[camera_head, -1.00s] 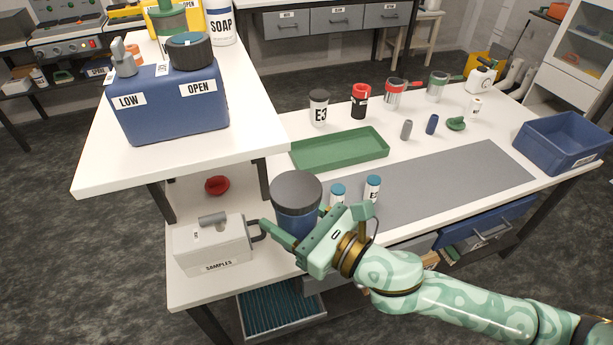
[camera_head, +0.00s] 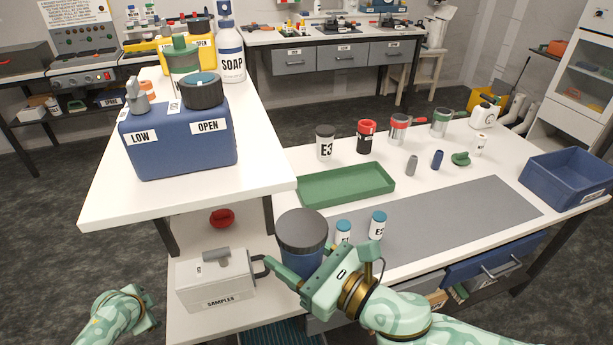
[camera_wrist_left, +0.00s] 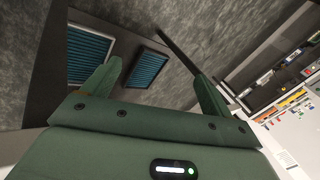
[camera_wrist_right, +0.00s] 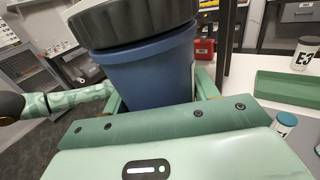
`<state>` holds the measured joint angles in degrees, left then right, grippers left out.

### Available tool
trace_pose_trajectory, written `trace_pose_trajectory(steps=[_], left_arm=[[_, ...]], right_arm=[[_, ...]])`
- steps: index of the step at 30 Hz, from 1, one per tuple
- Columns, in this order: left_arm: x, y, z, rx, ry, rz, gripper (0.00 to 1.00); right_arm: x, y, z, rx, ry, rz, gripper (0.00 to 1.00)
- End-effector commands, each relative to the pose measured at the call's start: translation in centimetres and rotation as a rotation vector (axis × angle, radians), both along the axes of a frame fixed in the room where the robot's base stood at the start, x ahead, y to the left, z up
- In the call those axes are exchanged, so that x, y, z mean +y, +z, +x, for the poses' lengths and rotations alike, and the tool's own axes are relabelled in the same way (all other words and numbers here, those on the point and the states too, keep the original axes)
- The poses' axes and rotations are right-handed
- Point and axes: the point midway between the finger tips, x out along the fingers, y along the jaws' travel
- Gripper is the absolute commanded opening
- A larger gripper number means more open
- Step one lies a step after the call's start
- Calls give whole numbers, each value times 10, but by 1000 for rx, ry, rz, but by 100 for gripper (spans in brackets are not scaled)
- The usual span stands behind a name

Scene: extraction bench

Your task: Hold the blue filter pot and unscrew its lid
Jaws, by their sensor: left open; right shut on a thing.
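The blue filter pot (camera_head: 309,262) stands upright near the front of the bench, with its dark grey lid (camera_head: 301,229) on top. In the right wrist view the pot's blue body (camera_wrist_right: 152,75) sits between the fingers, under the ribbed lid (camera_wrist_right: 130,18). My right gripper (camera_head: 294,275) is shut on the pot's body from the front right.
A white SAMPLES box (camera_head: 216,281) stands just left of the pot, under a raised shelf (camera_head: 110,205) bearing a blue LOW/OPEN container (camera_head: 180,145). Two blue-capped vials (camera_head: 377,226) stand close to the pot's right. A green tray (camera_head: 345,186) lies behind; the grey mat (camera_head: 450,215) has free room.

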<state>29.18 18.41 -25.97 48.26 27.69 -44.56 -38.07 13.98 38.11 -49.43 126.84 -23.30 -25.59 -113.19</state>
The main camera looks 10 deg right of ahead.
Motion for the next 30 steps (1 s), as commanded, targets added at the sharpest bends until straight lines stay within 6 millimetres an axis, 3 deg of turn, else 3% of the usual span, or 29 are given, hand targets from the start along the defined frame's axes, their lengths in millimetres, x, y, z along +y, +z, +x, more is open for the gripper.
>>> trace_pose_trajectory(steps=[1, 6, 9, 15, 23, 28, 30], left_arm=[[1, 26, 24, -17, -20, 10, 85], [3, 109, 82, -39, -98, 45, 85], [5, 162, 110, -50, -149, 69, 85], [8, 276, 147, -63, -264, 136, 85], [18, 431, 157, -66, -428, 252, 85], [27, 530, 138, -57, -547, 349, 85], [19, 569, 125, -47, -632, 398, 85]], right_arm=[[0, 0, 0, -1, 0, 1, 0], [0, 0, 0, -1, 0, 1, 0], [0, 0, 0, -1, 0, 1, 0], [0, 0, 0, -1, 0, 1, 0], [0, 0, 0, -1, 0, 1, 0], [0, 0, 0, -1, 0, 1, 0], [0, 0, 0, -1, 0, 1, 0]])
